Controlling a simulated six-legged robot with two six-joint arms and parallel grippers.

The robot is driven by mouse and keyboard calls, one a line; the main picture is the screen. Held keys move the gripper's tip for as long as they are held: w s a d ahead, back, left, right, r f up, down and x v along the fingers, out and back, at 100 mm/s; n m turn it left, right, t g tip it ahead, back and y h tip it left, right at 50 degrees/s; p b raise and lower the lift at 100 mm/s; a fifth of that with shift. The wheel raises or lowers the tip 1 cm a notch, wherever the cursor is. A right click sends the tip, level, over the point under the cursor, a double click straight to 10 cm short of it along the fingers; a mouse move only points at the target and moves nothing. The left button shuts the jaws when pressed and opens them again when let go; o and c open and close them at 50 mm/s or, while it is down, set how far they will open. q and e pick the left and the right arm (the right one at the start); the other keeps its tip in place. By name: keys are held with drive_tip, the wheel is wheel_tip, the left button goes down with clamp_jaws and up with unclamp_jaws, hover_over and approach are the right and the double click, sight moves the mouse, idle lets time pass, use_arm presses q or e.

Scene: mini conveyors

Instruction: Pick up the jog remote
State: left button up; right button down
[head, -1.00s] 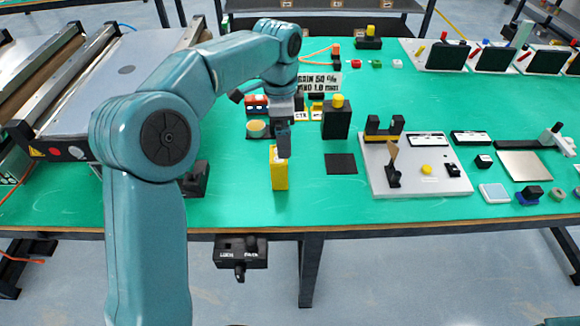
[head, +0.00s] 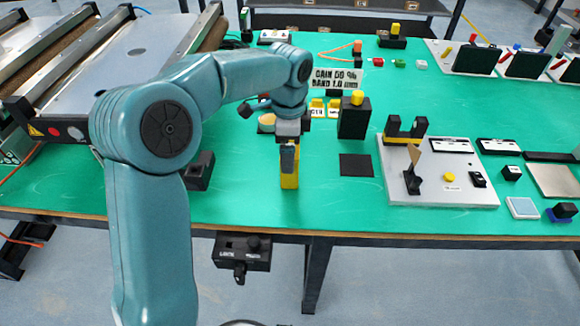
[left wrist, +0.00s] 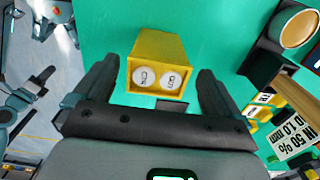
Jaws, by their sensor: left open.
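The jog remote is a yellow box (head: 289,181) standing upright near the front edge of the green table. In the left wrist view the gripper (left wrist: 156,88) is open, with one finger on each side of the remote and a gap to both. My right gripper is not in view.
A black box with a yellow knob (head: 353,118) stands behind and right. A dark square pad (head: 356,165) and a light fixture plate (head: 440,193) lie to the right. A black block (head: 199,172) sits left. A black control box (head: 243,254) hangs under the table edge.

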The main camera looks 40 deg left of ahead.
use_arm(q)
wheel_tip(320, 180, down, 5)
drive_tip(key=shift+s+d+f+b, duration=0.1)
drive_tip(key=shift+d+f+b, duration=0.05)
drive_tip(key=shift+b, duration=0.2)
drive_tip(key=c, duration=1.3)
